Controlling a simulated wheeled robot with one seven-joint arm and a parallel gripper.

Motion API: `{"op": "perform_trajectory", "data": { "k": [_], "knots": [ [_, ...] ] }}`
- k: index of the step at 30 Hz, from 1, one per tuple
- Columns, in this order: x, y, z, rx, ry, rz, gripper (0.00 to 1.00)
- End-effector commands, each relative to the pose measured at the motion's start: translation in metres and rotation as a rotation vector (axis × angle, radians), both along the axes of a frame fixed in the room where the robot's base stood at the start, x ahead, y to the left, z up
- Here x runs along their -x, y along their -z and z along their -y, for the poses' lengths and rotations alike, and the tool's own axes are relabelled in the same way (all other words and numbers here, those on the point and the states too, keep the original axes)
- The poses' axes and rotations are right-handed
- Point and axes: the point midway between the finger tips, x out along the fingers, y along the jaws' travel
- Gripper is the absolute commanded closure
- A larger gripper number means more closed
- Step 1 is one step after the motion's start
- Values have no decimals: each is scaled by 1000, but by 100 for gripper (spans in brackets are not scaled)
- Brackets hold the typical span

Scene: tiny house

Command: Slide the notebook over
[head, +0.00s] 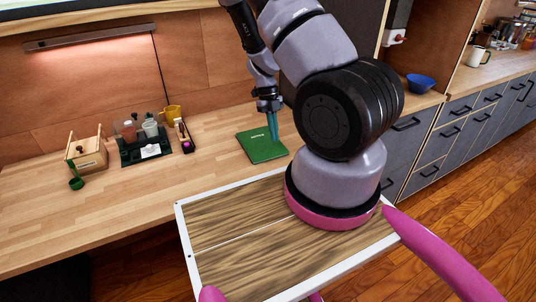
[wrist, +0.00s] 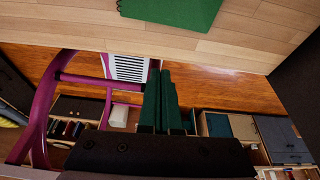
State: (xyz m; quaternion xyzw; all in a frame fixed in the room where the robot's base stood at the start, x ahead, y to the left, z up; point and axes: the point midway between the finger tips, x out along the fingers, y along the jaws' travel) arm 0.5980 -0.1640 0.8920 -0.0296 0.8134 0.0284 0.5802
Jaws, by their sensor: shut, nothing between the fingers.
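The green notebook (head: 260,147) lies flat on the wooden counter, near its front edge, in the head view. It also shows in the wrist view (wrist: 172,10), cut off by the top edge. My gripper (head: 273,132) points down over the right part of the notebook, with its green fingers together and empty. In the wrist view the fingers (wrist: 163,85) show side by side below the notebook in the picture. I cannot tell whether the fingertips touch the notebook.
On the counter to the left stand a small wooden box (head: 87,155), a green scoop (head: 76,182), a dark tray with jars (head: 145,150) and a yellow mug (head: 172,113). A blue bowl (head: 420,83) is at the right.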

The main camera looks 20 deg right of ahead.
Motion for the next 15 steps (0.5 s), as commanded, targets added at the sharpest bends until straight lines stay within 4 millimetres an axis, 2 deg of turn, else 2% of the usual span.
{"op": "perform_trajectory", "data": {
  "k": [8, 15],
  "knots": [
    [11, 28, 3, 13, 23, -9, 100],
    [29, 77, 5, 12, 22, -10, 100]
  ]
}}
